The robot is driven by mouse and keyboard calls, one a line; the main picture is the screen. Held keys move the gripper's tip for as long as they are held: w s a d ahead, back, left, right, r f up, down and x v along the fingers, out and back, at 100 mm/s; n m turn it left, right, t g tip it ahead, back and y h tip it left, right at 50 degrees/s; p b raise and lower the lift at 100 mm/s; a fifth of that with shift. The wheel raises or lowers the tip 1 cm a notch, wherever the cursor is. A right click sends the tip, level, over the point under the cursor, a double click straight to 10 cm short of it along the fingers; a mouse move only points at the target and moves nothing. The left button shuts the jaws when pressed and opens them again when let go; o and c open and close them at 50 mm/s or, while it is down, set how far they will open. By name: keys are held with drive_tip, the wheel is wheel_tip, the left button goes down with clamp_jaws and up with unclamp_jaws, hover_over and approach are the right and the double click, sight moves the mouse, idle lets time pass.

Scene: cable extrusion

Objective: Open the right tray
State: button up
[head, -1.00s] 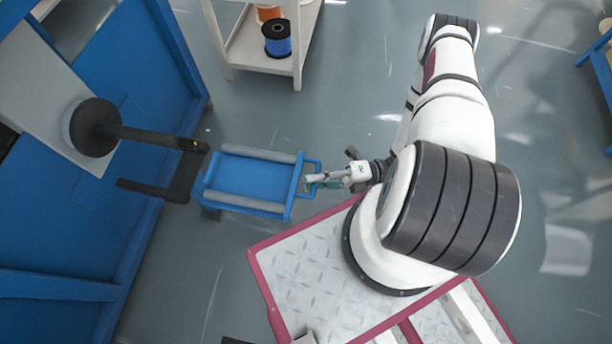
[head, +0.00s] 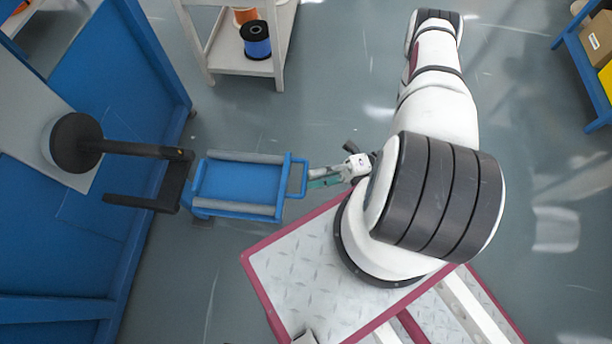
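The blue tray (head: 237,182) with grey side rails stands out to the right from a black bracket (head: 180,180) on the blue machine. A blue loop handle (head: 305,178) is on its right end. My gripper (head: 311,178) is just right of this handle, with its fingertips beside the handle's outer bar. I cannot tell whether they touch it. The gripper is small in this view, and nothing shows held in it. Its finger opening is not clear.
The blue machine (head: 75,235) fills the left side, with a black round spool part (head: 76,142) on it. A white shelf (head: 240,62) with a blue spool (head: 256,40) stands at the top. Open floor lies between shelf and tray.

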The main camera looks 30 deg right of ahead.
drive_tip(key=v, duration=0.8)
drive_tip(key=shift+d, duration=0.3)
drive_tip(key=shift+s, duration=0.1)
